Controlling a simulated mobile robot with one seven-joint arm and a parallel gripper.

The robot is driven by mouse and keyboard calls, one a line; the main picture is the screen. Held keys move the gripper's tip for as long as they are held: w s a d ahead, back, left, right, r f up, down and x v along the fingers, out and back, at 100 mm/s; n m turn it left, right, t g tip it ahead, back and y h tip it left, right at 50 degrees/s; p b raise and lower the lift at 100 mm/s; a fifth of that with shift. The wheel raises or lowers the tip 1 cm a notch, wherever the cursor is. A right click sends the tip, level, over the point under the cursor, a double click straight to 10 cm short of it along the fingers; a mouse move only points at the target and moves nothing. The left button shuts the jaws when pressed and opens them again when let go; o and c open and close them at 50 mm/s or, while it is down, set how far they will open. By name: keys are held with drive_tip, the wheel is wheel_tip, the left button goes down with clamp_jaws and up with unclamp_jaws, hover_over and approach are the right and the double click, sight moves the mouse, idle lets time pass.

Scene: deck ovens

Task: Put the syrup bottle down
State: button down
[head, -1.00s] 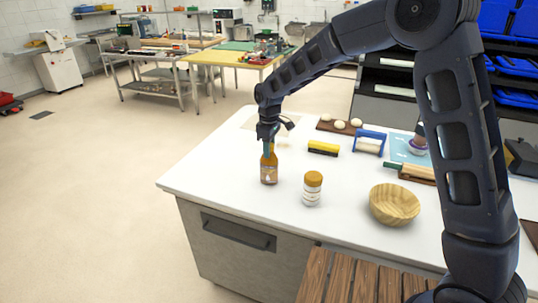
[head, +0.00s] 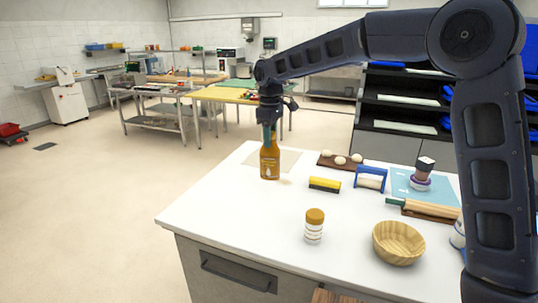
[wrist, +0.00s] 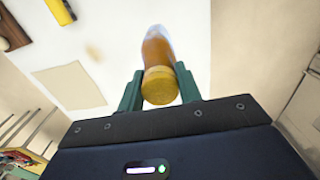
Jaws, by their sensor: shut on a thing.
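The syrup bottle (head: 270,160) is amber-brown with a pale label and hangs upright below my gripper (head: 268,128) in the head view. My gripper is shut on its neck, near the top. In the wrist view the bottle (wrist: 157,46) points away between the green fingers of my gripper (wrist: 159,88), its yellow-brown cap nearest. The bottle's base appears over the far left part of the white counter (head: 240,215). I cannot tell whether it touches the top.
A beige sheet (head: 287,163) lies just behind the bottle. A wooden bowl (head: 398,243) stands at front right. The counter's left part is clear.

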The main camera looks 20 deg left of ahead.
drive_tip(key=shift+w+a+r, duration=0.2)
drive_tip(key=shift+w+r, duration=0.05)
drive_tip(key=shift+w, duration=0.05)
drive_tip(key=w+a+m, duration=0.1)
drive_tip(key=w+a, duration=0.5)
drive_tip(key=w, duration=0.4)
drive_tip(key=w+a+m, duration=0.1)
drive_tip(key=w+a, duration=0.5)
drive_tip(key=w, duration=0.3)
wheel_tip(320, 180, down, 20)
drive_tip(key=shift+w+d, duration=0.2)
drive_tip(key=shift+d, duration=0.05)
drive_tip(key=c, duration=1)
unclamp_jaws()
drive_tip(key=shift+o, duration=0.2)
wheel_tip(320, 180, up, 12)
